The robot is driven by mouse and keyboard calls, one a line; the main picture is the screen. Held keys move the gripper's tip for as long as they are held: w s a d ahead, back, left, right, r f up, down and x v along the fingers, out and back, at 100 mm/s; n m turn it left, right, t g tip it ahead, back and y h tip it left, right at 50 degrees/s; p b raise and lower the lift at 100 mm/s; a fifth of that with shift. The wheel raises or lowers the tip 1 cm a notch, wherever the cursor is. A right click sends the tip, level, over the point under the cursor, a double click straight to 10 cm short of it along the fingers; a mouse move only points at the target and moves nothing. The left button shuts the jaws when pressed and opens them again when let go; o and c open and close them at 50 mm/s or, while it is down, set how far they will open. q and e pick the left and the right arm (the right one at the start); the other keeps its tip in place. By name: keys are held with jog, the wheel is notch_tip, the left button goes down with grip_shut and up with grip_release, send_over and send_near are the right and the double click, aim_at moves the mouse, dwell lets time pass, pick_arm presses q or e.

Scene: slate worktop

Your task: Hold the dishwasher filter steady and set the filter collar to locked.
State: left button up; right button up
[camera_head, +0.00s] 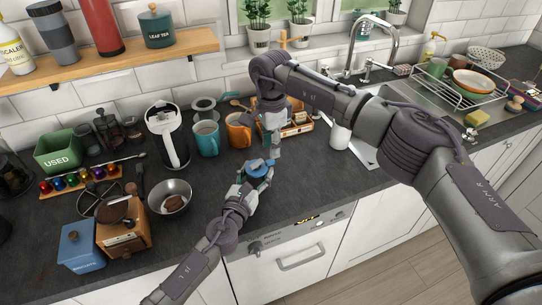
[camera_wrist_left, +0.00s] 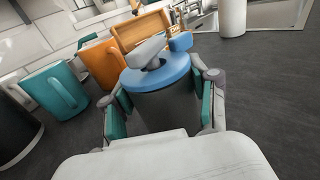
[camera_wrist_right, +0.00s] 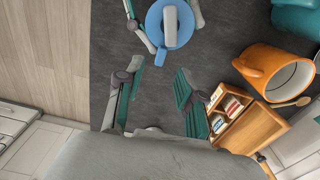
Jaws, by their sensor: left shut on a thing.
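The dishwasher filter (camera_wrist_left: 165,106) is a dark cylinder with a blue filter collar (camera_wrist_left: 158,73) and a grey raised grip on top. It stands upright on the worktop. The collar also shows in the head view (camera_head: 257,169) and at the top of the right wrist view (camera_wrist_right: 170,24). My left gripper (camera_head: 256,179) is shut on the filter body below the collar, one finger on each side. My right gripper (camera_wrist_right: 158,80) is open and empty, above the worktop and a short way from the collar. No lock marking is readable.
An orange mug (camera_head: 239,130), a teal mug (camera_head: 206,138) and a wooden tea box (camera_head: 297,124) stand behind the filter. A metal bowl (camera_head: 170,196) and a coffee grinder (camera_head: 124,226) are to the left. The worktop right of the filter is clear.

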aim_at(270, 162)
jog(key=shift+f, duration=2.25)
grip_shut()
